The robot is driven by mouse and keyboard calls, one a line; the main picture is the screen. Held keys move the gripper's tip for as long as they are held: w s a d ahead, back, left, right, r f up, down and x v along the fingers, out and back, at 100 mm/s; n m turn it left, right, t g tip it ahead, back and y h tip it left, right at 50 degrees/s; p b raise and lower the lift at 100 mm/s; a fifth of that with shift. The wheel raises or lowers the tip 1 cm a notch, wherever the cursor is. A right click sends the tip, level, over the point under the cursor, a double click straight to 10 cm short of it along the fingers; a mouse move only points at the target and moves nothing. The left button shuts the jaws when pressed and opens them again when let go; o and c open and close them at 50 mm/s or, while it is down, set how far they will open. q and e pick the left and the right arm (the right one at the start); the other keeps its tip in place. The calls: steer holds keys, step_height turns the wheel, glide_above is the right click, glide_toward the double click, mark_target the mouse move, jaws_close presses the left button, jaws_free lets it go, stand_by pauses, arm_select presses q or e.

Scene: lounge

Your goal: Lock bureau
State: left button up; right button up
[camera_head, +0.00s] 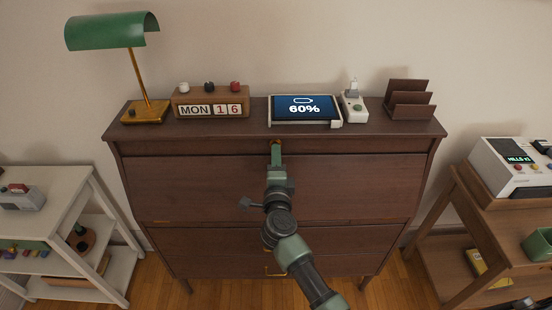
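The bureau (190,187) is a dark brown wooden cabinet against the wall. Its large upper front panel stands upright and looks closed, with drawers (195,240) below. My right gripper (276,150) reaches up in front of the panel, with its green tip at the middle of the panel's top edge. A small brass-coloured bit shows at the tip, but I cannot tell whether it is a key or a lock part. The gripper covers that spot, and I cannot tell whether its fingers are open or shut. My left gripper is not in view.
On the bureau top stand a green lamp (112,31), a calendar block (210,102), a tablet reading 60% (304,108), a small white device (353,106) and a brown letter rack (409,99). A white shelf (60,207) stands left, a wooden stand (465,213) right.

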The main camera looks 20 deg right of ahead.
jaws_close()
steer(key=shift+s+f+n+p, duration=0.1)
steer(key=shift+f+n+p, duration=0.1)
steer(key=shift+n+p, duration=1.3)
steer(key=shift+p, duration=0.3)
steer(key=shift+f, duration=0.1)
